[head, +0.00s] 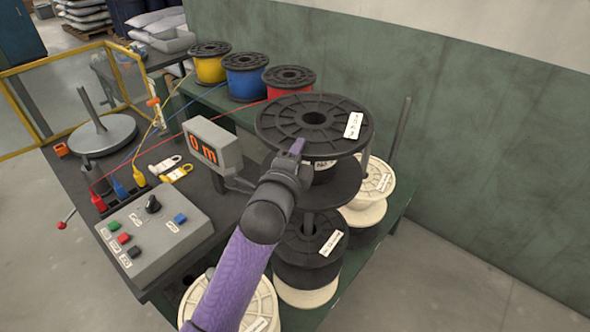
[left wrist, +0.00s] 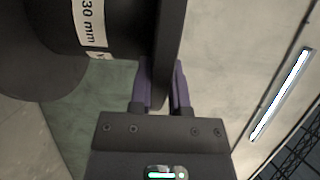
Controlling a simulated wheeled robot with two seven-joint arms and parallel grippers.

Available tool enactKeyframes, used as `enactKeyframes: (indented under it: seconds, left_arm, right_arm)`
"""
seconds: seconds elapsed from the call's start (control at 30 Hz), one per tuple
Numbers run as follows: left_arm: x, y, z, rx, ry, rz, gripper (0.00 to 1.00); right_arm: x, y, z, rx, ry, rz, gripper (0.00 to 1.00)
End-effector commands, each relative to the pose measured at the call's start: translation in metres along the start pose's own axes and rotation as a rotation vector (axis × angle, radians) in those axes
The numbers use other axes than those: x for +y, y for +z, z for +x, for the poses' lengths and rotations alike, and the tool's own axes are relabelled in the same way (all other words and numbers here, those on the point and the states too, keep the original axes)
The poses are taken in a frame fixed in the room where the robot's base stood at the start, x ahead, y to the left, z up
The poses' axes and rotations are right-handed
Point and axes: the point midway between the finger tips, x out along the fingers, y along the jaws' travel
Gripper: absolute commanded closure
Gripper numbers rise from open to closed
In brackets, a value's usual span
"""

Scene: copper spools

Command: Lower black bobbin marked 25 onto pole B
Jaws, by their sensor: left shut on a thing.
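My left gripper (head: 295,148) is shut on the rim of the upper flange of a black bobbin (head: 285,117). In the left wrist view the flange (left wrist: 168,45) runs between the gripper's two purple fingers (left wrist: 161,85). The bobbin is roughly level above a stack topped by a black spool (head: 299,243). A short piece of pole (head: 307,219) shows between them; no pole tip shows in the bobbin's hole. The flange label is too small to read; a drum label (left wrist: 88,25) reads 30 mm. No letter B is legible. My right gripper is out of view.
A bare pole (head: 401,128) rises behind a white spool (head: 375,183) on the right. A meter display (head: 212,147) and control box (head: 155,228) stand left of my arm. Yellow, blue and red spools (head: 288,78) line the back. A white spool (head: 262,308) sits in front.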

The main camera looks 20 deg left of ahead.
Motion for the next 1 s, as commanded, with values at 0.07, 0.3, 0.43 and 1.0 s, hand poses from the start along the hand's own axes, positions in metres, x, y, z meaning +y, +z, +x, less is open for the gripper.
enactKeyframes:
  seconds: [0.07, 0.3, 0.43, 1.0]
  left_arm:
    - [-0.004, 0.001, 0.003, -0.001, -0.005, -0.001, 1.0]
    - [0.017, 0.001, 0.004, -0.001, -0.002, -0.002, 1.0]
    - [0.033, 0.001, 0.004, -0.001, -0.003, 0.0, 1.0]
    - [0.104, 0.001, 0.004, -0.001, -0.002, 0.0, 1.0]
  right_arm:
    - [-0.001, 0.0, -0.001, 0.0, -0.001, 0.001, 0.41]
    - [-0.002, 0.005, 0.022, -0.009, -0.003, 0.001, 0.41]
    - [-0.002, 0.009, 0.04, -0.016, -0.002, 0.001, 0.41]
    - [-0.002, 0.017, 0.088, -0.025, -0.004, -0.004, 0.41]
